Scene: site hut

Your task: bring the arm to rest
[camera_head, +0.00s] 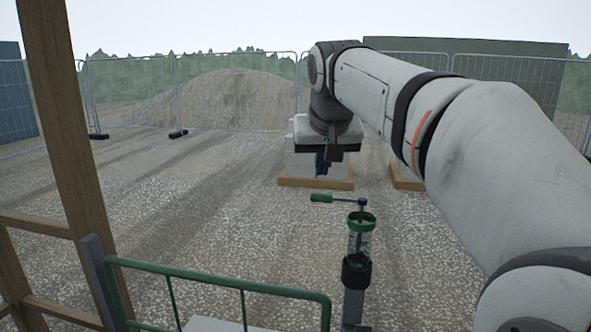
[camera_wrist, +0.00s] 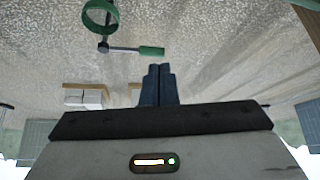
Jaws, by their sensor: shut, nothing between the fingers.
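My arm reaches in from the lower right of the head view, bends near the top middle and hangs its end downward. My gripper (camera_head: 322,173) points down in the open air, its dark blue fingers partly lost against the pale block behind. In the wrist view my gripper (camera_wrist: 159,67) shows its two fingers side by side, shut and empty. The fingers touch nothing that I can see.
A clear cylinder with a green rim (camera_head: 361,219) and green-handled crank (camera_head: 322,198) stands on a post below my gripper. A green rail (camera_head: 220,283) and wooden post (camera_head: 66,120) are at left. Pale block (camera_head: 301,164) on timber (camera_head: 316,184), fence and mound (camera_head: 230,100) lie beyond.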

